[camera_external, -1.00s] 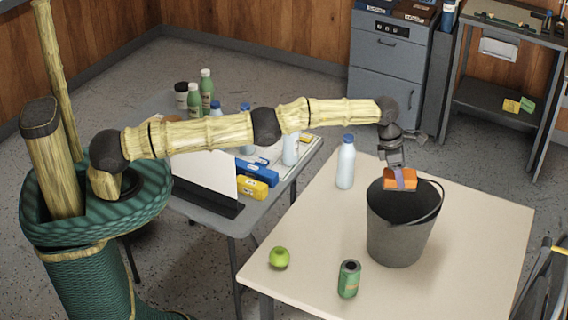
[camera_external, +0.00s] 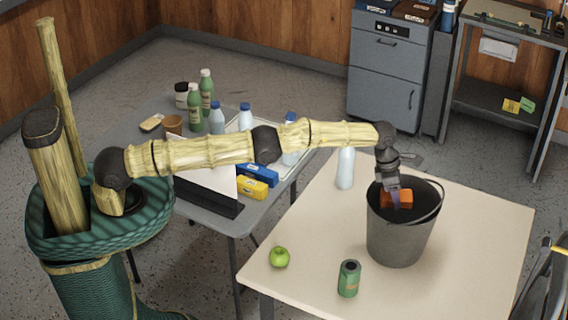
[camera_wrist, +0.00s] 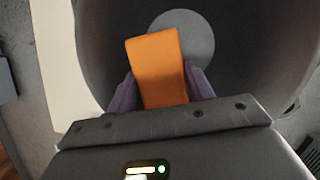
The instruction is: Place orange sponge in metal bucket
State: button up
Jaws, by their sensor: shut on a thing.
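The orange sponge (camera_external: 399,199) is held between the fingers of my gripper (camera_external: 396,196), inside the mouth of the metal bucket (camera_external: 398,242). The dark grey bucket stands upright on the beige table, its handle tipped to the right. In the wrist view the sponge (camera_wrist: 157,70) sits between the two purple fingers of my gripper (camera_wrist: 160,88). Behind it are the bucket's inner wall (camera_wrist: 265,60) and its paler round bottom. The sponge looks above the bottom, with bare floor of the bucket visible past it.
On the beige table (camera_external: 320,215) are a green apple (camera_external: 279,257), a green can (camera_external: 348,278) and a white bottle (camera_external: 345,168) left of the bucket. A grey table (camera_external: 235,222) at left holds several bottles and boxes. The beige table's right side is clear.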

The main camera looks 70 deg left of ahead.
jog(key=shift+f, duration=0.85)
jog(key=shift+f, duration=0.35)
jog(key=shift+f+b, duration=0.25)
jog(key=shift+b, duration=0.2)
jog(key=o, duration=0.7)
jog(key=shift+o, duration=0.2)
